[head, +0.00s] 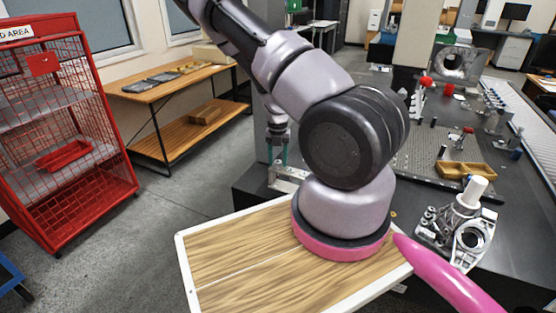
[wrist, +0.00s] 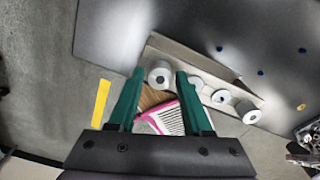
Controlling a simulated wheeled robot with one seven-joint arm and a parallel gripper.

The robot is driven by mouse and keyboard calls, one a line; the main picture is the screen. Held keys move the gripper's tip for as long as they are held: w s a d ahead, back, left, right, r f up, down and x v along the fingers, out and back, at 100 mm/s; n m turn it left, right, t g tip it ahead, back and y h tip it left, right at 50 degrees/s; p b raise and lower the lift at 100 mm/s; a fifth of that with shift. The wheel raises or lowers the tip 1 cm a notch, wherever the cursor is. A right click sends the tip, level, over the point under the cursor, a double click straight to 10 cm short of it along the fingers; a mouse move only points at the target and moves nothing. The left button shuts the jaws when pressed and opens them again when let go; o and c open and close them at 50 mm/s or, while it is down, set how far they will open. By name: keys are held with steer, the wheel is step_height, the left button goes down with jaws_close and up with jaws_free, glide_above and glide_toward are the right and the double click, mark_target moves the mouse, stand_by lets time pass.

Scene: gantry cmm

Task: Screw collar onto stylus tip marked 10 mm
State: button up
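My gripper (wrist: 160,73) has two green fingers, which stand apart in the wrist view. A pale grey round piece with a dark centre hole (wrist: 160,77) shows between the fingertips; I cannot tell whether they touch it. It is at one end of a pale metal rack (wrist: 205,68) holding several similar round pieces, among them one at the far end (wrist: 248,112). I cannot tell which piece is the collar or a stylus tip, and no 10 mm marking is readable. In the head view my gripper (head: 278,150) points down over the rack (head: 290,173), partly behind my arm.
The rack sits at the edge of a dark granite table (head: 262,192). A white and grey fixture (head: 458,230), a wooden tray (head: 465,170) and a perforated plate (head: 420,152) with posts are to the right. A red cage (head: 65,130) and wooden shelf (head: 170,85) stand left.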

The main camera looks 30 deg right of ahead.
mark_target(278, 161)
steer(key=shift+o, duration=0.7)
steer(key=shift+r, duration=0.1)
steer(key=shift+w+r, duration=0.1)
steer(key=shift+r, duration=0.1)
step_height(278, 161, up, 10)
steer(key=shift+r, duration=0.15)
